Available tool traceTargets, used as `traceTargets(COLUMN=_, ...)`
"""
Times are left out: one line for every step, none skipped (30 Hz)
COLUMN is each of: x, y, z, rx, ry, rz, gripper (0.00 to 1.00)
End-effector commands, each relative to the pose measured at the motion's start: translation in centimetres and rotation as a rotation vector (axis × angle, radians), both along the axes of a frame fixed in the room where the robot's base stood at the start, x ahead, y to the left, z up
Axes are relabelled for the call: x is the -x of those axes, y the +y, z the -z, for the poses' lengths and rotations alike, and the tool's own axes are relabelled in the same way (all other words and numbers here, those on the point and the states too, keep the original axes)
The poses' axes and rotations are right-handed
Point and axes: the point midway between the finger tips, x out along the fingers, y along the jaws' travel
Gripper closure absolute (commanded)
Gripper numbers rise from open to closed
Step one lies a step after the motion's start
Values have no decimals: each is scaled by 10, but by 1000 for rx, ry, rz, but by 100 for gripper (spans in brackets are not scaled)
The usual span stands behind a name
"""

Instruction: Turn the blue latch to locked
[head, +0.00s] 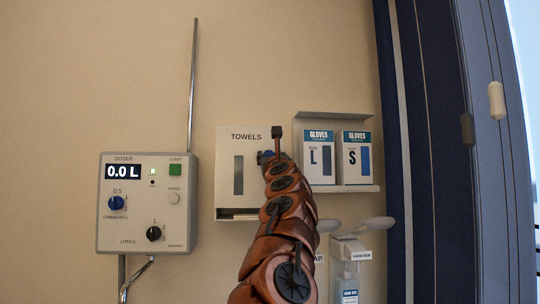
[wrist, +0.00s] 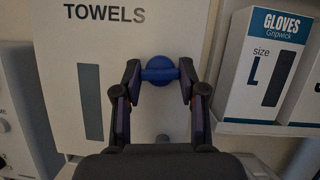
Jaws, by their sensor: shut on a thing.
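The blue latch (wrist: 160,71) is on the front of the white towel dispenser (wrist: 45,78), right of its grey window slot. In the wrist view its bar lies level across a round blue base. My gripper (wrist: 159,76) is shut on the latch, one finger at each end of the bar. In the head view a bit of the blue latch (head: 265,156) shows at the left of my gripper (head: 276,150), and my arm hides the rest. The dispenser (head: 227,150) is marked TOWELS. I cannot read any lock mark beside the latch.
Glove boxes (head: 319,157) sit on a shelf (head: 345,188) close on the right of the dispenser. A doser panel (head: 147,220) hangs at the left. A hand rub dispenser (head: 347,270) is below right.

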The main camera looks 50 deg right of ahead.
Motion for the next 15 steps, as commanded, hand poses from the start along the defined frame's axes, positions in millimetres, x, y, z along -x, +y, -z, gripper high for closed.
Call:
traceTargets(x=-1, y=2, z=-3, rx=-18, ry=-16, rz=-2, gripper=94)
traceTargets(x=-1, y=2, z=-3, rx=-27, ry=-25, rz=-3, gripper=94)
traceTargets(x=-1, y=2, z=-3, rx=-41, ry=-36, rz=-4, gripper=94)
traceTargets(x=-1, y=2, z=-3, rx=-50, ry=-44, rz=-5, gripper=94)
traceTargets(x=-2, y=3, z=-3, rx=-58, ry=-51, rz=-5, gripper=94)
traceTargets(x=-2, y=3, z=-2, rx=-69, ry=-58, rz=-5, gripper=94)
traceTargets(x=-1, y=2, z=-2, rx=-75, ry=-64, rz=-4, gripper=94)
traceTargets(x=-1, y=2, z=-2, rx=-81, ry=-69, rz=-4, gripper=94)
traceTargets(x=-1, y=2, z=-2, rx=-89, ry=-75, rz=-4, gripper=94)
traceTargets(x=-1, y=2, z=-2, rx=-94, ry=-80, rz=-3, gripper=94)
traceTargets(x=-1, y=2, z=-1, rx=-99, ry=-84, rz=-4, gripper=94)
traceTargets(x=-1, y=2, z=-1, rx=-103, ry=-88, rz=-3, gripper=94)
traceTargets(x=-1, y=1, z=-1, rx=-106, ry=-90, rz=-2, gripper=94)
traceTargets(x=-1, y=1, z=-1, rx=-108, ry=-92, rz=-2, gripper=94)
traceTargets(x=-1, y=1, z=-1, rx=-111, ry=-94, rz=-2, gripper=94)
